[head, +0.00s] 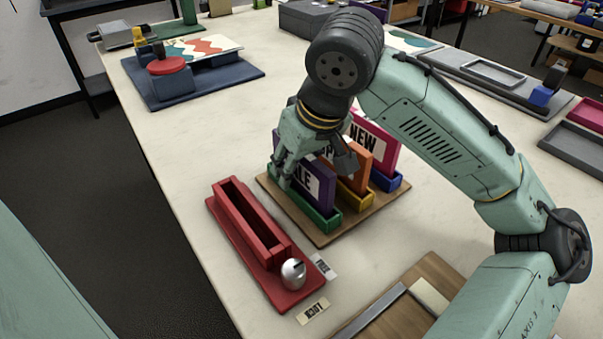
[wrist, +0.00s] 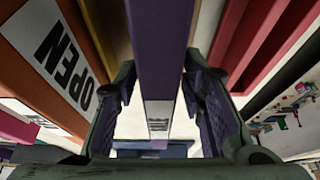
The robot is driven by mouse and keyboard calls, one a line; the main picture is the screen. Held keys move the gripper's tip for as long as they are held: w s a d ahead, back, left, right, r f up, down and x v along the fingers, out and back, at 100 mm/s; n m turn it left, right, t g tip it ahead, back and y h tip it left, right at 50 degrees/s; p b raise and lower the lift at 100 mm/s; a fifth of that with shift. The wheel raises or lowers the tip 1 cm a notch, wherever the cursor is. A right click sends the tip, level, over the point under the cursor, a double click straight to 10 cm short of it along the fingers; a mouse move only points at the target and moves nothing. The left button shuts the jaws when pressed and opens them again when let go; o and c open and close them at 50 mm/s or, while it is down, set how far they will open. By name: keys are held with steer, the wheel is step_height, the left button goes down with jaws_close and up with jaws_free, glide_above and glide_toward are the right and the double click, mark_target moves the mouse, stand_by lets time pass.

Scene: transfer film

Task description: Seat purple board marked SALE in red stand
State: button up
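The purple board (head: 326,186) stands upright in the green stand (head: 312,212), its white label partly hidden, with "LE" readable in the head view. My gripper (head: 315,165) is over its top, with fingers spread on either side. In the wrist view the purple board (wrist: 160,60) runs between the two fingers (wrist: 160,95). Light gaps show beside the board, and contact at the fingertips is unclear. The red stand (head: 250,230) is a long slotted holder on a red base, left of the boards. Its slot looks empty, and a silver knob (head: 293,272) sits at its near end.
An orange board (head: 355,160) in a yellow stand (head: 357,199) and a pink board (head: 385,150) in a blue stand (head: 388,181) stand close on the right, sharing a wooden base (head: 322,237). Small label cards (head: 313,311) lie by the red stand. Table around it is mostly clear.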

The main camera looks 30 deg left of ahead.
steer(key=shift+c, duration=0.4)
jaws_close()
steer(key=shift+r, duration=0.1)
